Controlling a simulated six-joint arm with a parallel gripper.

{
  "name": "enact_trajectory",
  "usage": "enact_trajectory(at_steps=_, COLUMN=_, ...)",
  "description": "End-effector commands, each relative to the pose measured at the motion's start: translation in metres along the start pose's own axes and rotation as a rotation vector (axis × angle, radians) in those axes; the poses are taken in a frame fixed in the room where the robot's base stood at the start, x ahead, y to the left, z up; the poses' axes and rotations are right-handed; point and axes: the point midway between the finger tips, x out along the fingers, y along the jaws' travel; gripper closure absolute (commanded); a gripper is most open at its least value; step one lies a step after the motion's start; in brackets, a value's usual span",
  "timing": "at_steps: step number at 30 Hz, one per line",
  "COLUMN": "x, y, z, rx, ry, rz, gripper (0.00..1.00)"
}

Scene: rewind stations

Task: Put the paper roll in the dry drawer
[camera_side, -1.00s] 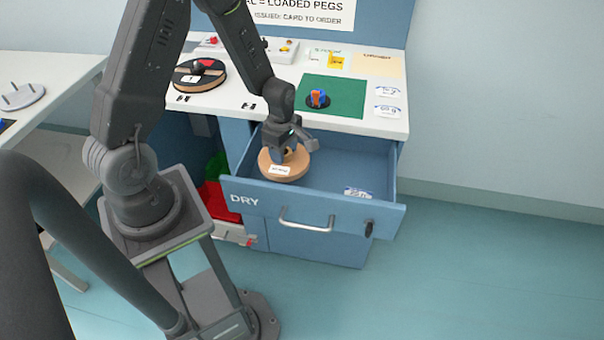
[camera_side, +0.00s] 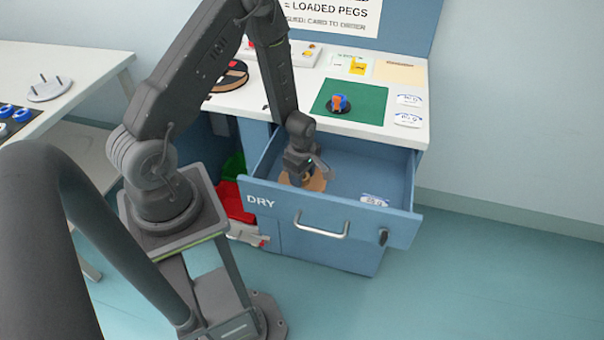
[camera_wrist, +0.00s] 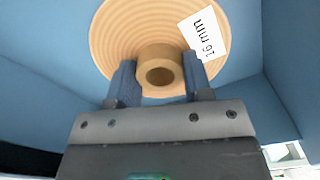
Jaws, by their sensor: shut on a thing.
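The paper roll (camera_side: 317,183) is a tan disc with a raised hub. It is inside the open dry drawer (camera_side: 343,222), near its left end and partly hidden by my gripper and the drawer front. In the wrist view, the roll (camera_wrist: 122,38) shows ringed windings and a white "16 mm" label. My gripper (camera_wrist: 160,76) is shut on the hub, one finger on each side of it. My gripper (camera_side: 301,178) reaches down into the drawer from above. Whether the roll touches the drawer floor cannot be told.
A white packet (camera_side: 374,200) lies in the drawer to the right of the roll. On the worktop are a green mat (camera_side: 370,104) with a blue and orange item (camera_side: 339,103) and white labels. A red bin (camera_side: 232,203) stands left of the drawer. The drawer's right part is mostly free.

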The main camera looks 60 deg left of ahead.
Motion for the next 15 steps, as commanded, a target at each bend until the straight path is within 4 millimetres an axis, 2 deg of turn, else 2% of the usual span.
enact_trajectory(at_steps=1, x=0.0004, y=0.0002, z=0.0000, rx=0.000, ry=0.000, rz=0.000, gripper=0.51)
enact_trajectory(at_steps=8, x=0.0002, y=0.0000, z=0.0000, rx=0.000, ry=0.000, rz=0.000, gripper=0.29)
enact_trajectory(at_steps=15, x=-0.0003, y=0.0000, z=0.0000, rx=0.000, ry=0.000, rz=0.000, gripper=0.28)
